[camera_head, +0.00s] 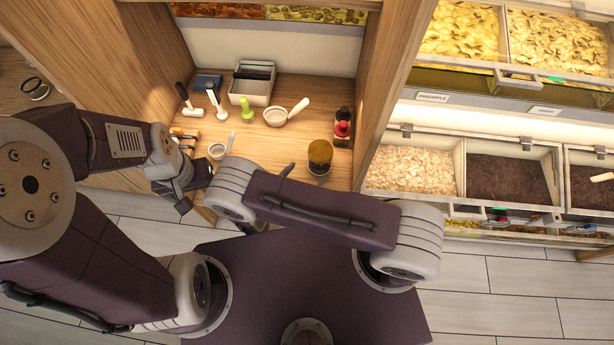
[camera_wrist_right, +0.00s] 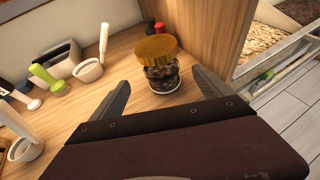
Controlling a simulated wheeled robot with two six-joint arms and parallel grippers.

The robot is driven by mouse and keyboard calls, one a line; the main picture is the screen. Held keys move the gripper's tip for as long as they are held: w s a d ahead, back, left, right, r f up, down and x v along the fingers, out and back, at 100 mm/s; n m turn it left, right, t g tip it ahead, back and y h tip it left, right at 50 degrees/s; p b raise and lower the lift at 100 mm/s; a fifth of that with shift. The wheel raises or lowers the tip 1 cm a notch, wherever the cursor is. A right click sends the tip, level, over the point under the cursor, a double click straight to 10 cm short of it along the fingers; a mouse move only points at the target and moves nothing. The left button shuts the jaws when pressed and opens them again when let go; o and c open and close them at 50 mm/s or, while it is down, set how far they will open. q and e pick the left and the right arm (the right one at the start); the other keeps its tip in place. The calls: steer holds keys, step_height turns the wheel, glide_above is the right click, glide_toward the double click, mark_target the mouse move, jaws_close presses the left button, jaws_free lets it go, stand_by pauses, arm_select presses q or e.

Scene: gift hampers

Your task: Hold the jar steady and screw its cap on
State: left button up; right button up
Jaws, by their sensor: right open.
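The jar (camera_head: 318,170) stands on the wooden counter, with a gold cap (camera_head: 320,151) on its top. In the right wrist view the jar (camera_wrist_right: 161,79) is glass with dark contents, and the wide gold cap (camera_wrist_right: 156,47) rests on its mouth. I cannot tell how tightly the cap sits. My right gripper (camera_wrist_right: 161,84) is open, its fingers on either side of the jar with gaps. In the head view my right arm hides most of that gripper (camera_head: 304,174). My left gripper (camera_head: 182,195) is left of the jar, away from it; its jaws are unclear.
A wooden side panel (camera_head: 385,75) bounds the counter's right.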

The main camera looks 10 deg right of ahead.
steer(key=shift+w, duration=0.1)
steer(key=shift+d, duration=0.1)
steer(key=s+d+r+m+g, duration=0.7)
steer(key=d+r+m+g, duration=0.35)
steer(key=m, duration=0.45)
step_height(320, 180, up, 8)
steer(key=s+a+m+t+y, duration=0.1)
steer(key=m+y, duration=0.7)
steer(key=m, duration=0.5)
steer(key=shift+s+y, duration=0.15)
steer(key=shift+y, duration=0.25)
steer(key=shift+r+t, duration=0.1)
steer(key=shift+t, duration=0.15)
